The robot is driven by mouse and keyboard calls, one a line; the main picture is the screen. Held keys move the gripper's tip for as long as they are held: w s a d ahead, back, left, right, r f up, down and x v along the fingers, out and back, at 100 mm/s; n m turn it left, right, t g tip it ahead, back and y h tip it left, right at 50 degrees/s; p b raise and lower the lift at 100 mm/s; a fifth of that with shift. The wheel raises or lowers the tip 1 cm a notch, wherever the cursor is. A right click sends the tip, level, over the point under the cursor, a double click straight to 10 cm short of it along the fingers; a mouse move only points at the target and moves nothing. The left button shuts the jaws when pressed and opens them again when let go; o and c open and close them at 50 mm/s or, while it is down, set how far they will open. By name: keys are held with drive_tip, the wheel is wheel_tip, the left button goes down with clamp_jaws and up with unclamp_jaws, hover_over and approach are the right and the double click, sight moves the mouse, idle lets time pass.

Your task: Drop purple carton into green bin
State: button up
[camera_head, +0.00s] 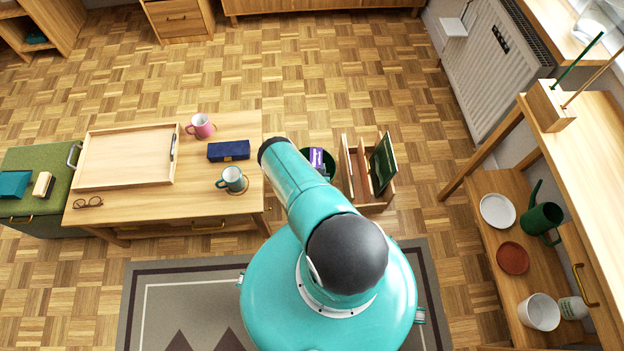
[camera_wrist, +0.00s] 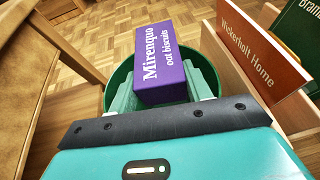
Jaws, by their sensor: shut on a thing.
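The purple carton (camera_wrist: 163,62), printed "Mirenquo oat biscuits", is held between the two fingers of my gripper (camera_wrist: 160,93) in the wrist view. In the head view a small part of the carton (camera_head: 316,157) shows just past my arm, which hides the gripper there. The green bin (camera_wrist: 207,72) is a round open container on the floor. In the wrist view its rim shows around and behind the carton, so the carton is over the bin's opening. I cannot tell how high it is above the rim. In the head view only part of the bin (camera_head: 330,160) shows.
A wooden rack (camera_head: 365,188) with a green book (camera_head: 383,163) stands close to the bin's right. The low table (camera_head: 110,207) at left bears a tray (camera_head: 125,158), a blue case (camera_head: 229,150), a pink mug (camera_head: 201,126) and a teal mug (camera_head: 232,178). Floor beyond the bin is clear.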

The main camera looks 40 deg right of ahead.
drive_tip(key=o, duration=1)
drive_tip(key=v, duration=1.3)
drive_tip(key=shift+s+a+r, duration=0.15)
drive_tip(key=shift+s+a, duration=0.1)
